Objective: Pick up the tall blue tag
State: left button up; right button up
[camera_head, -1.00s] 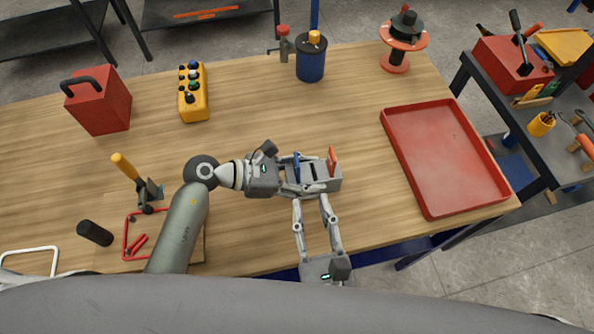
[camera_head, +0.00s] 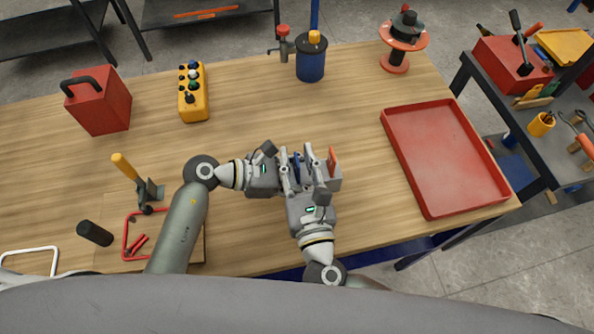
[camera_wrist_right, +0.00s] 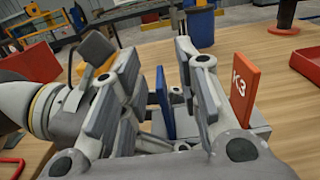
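The blue tag (camera_head: 297,158) stands upright in a small grey holder (camera_head: 334,180). In the right wrist view the blue tag (camera_wrist_right: 164,104) shows between my right gripper's fingers (camera_wrist_right: 158,60), with a gap on both sides. My right gripper (camera_head: 298,163) is open and reaches over the holder from the near side. An orange tag marked K3 (camera_wrist_right: 244,90) stands outside its right finger; it also shows in the head view (camera_head: 333,157). My left gripper (camera_head: 280,172) is at the holder's left end; its fingers are partly hidden, so its grip is unclear.
A red tray (camera_head: 445,160) lies right of the holder. A yellow control box (camera_head: 193,95), a red box (camera_head: 100,103) and a blue can (camera_head: 311,62) stand farther back. A board (camera_head: 190,240) with a red frame lies front left. Table behind the holder is clear.

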jog(key=shift+w+a, duration=0.1)
jog(key=shift+w, duration=0.3)
jog(key=shift+c, duration=0.2)
grip_shut()
notch_tip(320, 180, up, 10)
dwell(0.4)
